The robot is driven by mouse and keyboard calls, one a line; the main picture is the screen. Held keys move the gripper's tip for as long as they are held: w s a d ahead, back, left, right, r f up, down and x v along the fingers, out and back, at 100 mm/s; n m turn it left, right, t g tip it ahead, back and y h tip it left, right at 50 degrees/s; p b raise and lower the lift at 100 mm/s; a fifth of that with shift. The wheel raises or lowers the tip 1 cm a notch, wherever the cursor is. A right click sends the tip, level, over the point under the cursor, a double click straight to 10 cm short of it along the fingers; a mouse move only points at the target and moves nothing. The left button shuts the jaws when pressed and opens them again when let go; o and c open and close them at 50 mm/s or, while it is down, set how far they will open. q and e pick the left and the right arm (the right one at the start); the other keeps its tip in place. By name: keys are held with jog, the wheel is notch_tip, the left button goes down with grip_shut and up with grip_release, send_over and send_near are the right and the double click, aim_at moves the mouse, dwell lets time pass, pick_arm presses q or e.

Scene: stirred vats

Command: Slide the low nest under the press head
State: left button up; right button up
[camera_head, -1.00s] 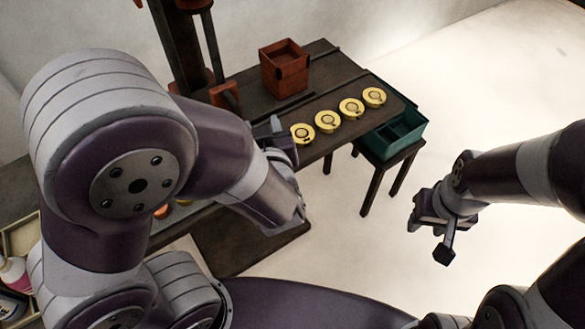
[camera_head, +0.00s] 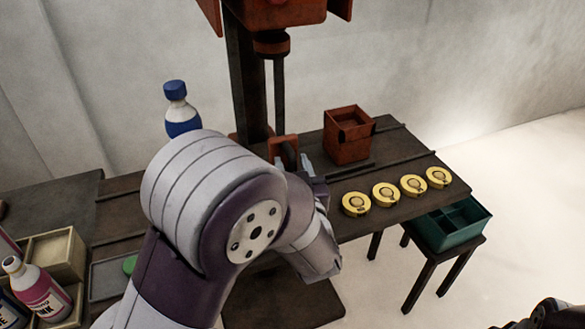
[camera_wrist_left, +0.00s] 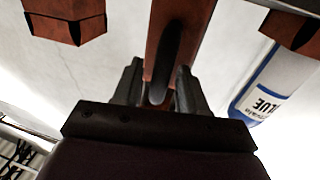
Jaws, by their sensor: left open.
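The press stands at the back, with its red press head (camera_head: 272,42) above the dark bench. A low red piece (camera_head: 286,148) with an opening sits at the foot of the press column; it may be the low nest, but I cannot tell for sure. My left gripper (camera_head: 294,166) is open, just in front of the low red piece. In the left wrist view a red bar (camera_wrist_left: 180,40) with a dark slot shows beyond and between the open fingers; contact is unclear. My right gripper (camera_head: 552,314) is barely visible, cut off at the lower right.
Several yellow discs (camera_head: 385,194) line the bench's front right edge. A teal divided bin (camera_head: 455,228) sits on a small stand beyond it. A blue-capped bottle (camera_head: 178,110) stands behind my left arm. A tan rack (camera_head: 58,255) with bottles is at the left.

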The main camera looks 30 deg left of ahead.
pick_arm(q)
jog(key=shift+w+a, duration=0.1)
grip_shut()
jog(key=w+d+p, duration=0.1)
jog(key=w+d, duration=0.3)
jog(key=w+d+p, duration=0.1)
jog(key=w+d, duration=0.2)
jog(key=w, duration=0.2)
jog(key=w+d+p, duration=0.1)
jog(key=w+d, duration=0.3)
jog(key=shift+w+d, duration=0.35)
jog(key=shift+d, duration=0.1)
jog(key=shift+r, duration=0.1)
